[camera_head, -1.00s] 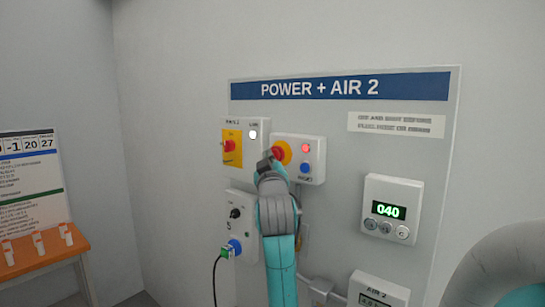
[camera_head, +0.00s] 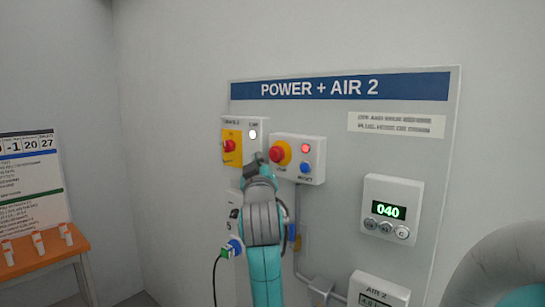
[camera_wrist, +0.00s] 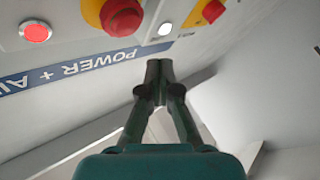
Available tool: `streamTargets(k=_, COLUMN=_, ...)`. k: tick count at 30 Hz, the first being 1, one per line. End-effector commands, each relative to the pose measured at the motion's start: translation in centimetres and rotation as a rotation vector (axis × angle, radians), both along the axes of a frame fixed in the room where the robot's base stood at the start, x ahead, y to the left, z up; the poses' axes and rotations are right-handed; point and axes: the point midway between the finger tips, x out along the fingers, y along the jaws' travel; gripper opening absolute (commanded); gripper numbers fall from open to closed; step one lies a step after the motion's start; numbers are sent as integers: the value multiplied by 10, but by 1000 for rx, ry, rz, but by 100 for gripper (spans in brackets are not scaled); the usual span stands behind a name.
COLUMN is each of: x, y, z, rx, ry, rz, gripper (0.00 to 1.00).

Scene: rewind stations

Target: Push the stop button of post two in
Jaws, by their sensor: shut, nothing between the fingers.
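The red stop button (camera_head: 280,153) sits on a yellow backing on a white box, on the panel headed POWER + AIR 2. A lit red lamp (camera_head: 306,148) and a blue reset button (camera_head: 304,168) are on the same box. My gripper (camera_head: 259,158) is shut and empty, just left of the stop button in the head view. In the wrist view the stop button (camera_wrist: 122,16) shows at the top, left of and apart from my gripper's shut fingertips (camera_wrist: 159,66). Whether the fingers touch anything cannot be told.
A red rotary switch (camera_head: 229,146) on yellow, with a white lamp (camera_head: 253,134), is left of the stop box. Below are a black knob and a blue socket with a green plug (camera_head: 229,250). A display reading 040 (camera_head: 389,211) is to the right.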

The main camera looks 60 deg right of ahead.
Motion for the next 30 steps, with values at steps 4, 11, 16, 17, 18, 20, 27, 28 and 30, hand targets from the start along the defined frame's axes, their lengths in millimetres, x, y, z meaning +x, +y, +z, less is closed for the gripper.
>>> streamTargets(k=4, x=4, y=13, z=0, rx=1, ry=0, rz=2, gripper=0)
streamTargets(k=11, x=5, y=20, z=0, rx=1, ry=0, rz=0, gripper=0)
streamTargets(k=16, x=5, y=20, z=0, rx=1, ry=0, rz=0, gripper=0)
streamTargets(k=17, x=5, y=20, z=0, rx=1, ry=0, rz=0, gripper=0)
streamTargets(k=18, x=5, y=20, z=0, rx=1, ry=0, rz=0, gripper=0)
streamTargets(k=20, x=5, y=20, z=0, rx=1, ry=0, rz=0, gripper=0)
streamTargets(k=27, x=5, y=20, z=0, rx=1, ry=0, rz=0, gripper=0)
streamTargets(k=28, x=5, y=20, z=0, rx=1, ry=0, rz=0, gripper=0)
streamTargets(k=30, x=5, y=20, z=0, rx=1, ry=0, rz=0, gripper=0)
